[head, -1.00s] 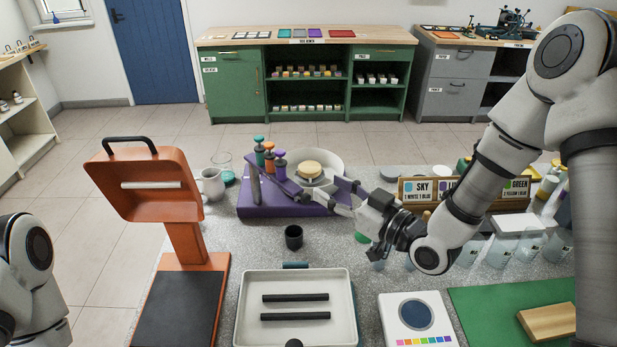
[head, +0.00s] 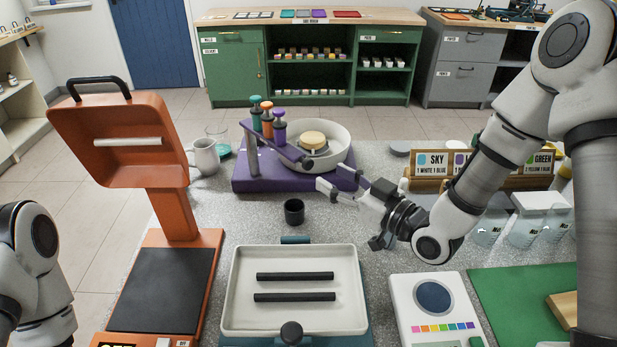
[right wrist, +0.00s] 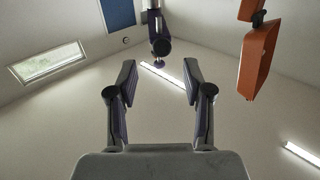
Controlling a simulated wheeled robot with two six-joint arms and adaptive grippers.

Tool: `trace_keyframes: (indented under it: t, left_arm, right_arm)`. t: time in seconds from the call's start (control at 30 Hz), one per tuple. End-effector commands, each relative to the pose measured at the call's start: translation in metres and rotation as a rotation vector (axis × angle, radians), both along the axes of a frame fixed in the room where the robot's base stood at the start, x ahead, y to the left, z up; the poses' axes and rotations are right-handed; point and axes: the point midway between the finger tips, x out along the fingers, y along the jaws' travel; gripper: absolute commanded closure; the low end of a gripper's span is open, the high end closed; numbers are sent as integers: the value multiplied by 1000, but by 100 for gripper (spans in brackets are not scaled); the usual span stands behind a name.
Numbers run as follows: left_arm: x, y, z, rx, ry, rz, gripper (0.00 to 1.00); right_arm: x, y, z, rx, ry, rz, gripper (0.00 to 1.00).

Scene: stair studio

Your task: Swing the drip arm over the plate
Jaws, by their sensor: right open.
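The drip arm (head: 278,145) is a dark purple bar on a post at the left of a purple base (head: 245,184). It carries teal, orange and purple plungers and slants toward the front right, its knobbed end by the near-left rim of the white bowl (head: 340,153). In the bowl is a pale round disc (head: 312,139), probably on the plate; the plate itself is hard to make out. My right gripper (head: 334,176) is open and empty, right of and in front of the arm's end. The right wrist view shows the arm's end (right wrist: 159,45) beyond the parted fingers (right wrist: 157,80). My left gripper is out of view.
A black cup (head: 294,212) stands in front of the base, and a white mug (head: 204,157) to its left. A white tray (head: 240,300) with two black bars is nearer. An orange press-like stand (head: 175,215) rises at left. Labelled racks (head: 480,183) stand at right.

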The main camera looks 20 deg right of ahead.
Motion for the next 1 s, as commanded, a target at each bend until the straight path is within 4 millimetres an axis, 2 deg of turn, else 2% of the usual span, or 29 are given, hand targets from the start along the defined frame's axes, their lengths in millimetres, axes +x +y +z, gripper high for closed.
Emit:
trace_keyframes:
  t: [0.17, 0.4, 0.5, 0.73, 0.77, 0.8, 0.9, 1.0]
  left_arm:
    - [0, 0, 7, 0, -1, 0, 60]
    - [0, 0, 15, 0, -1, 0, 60]
    - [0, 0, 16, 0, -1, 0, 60]
    - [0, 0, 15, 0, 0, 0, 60]
    - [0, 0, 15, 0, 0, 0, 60]
    - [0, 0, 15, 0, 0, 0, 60]
    - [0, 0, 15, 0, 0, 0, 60]
    - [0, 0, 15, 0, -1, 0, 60]
  right_arm:
    - [20, 12, 2, -7, -2, 4, 50]
    - [58, 33, 3, -4, -1, 3, 50]
    - [65, 37, 2, -2, -1, 1, 50]
    - [67, 37, 1, 0, 0, 0, 50]
    - [67, 37, 1, 0, 0, 0, 57]
    - [67, 37, 1, 0, 0, 0, 71]
    - [66, 37, 1, -1, 0, 1, 100]
    - [66, 37, 1, -1, 0, 2, 100]
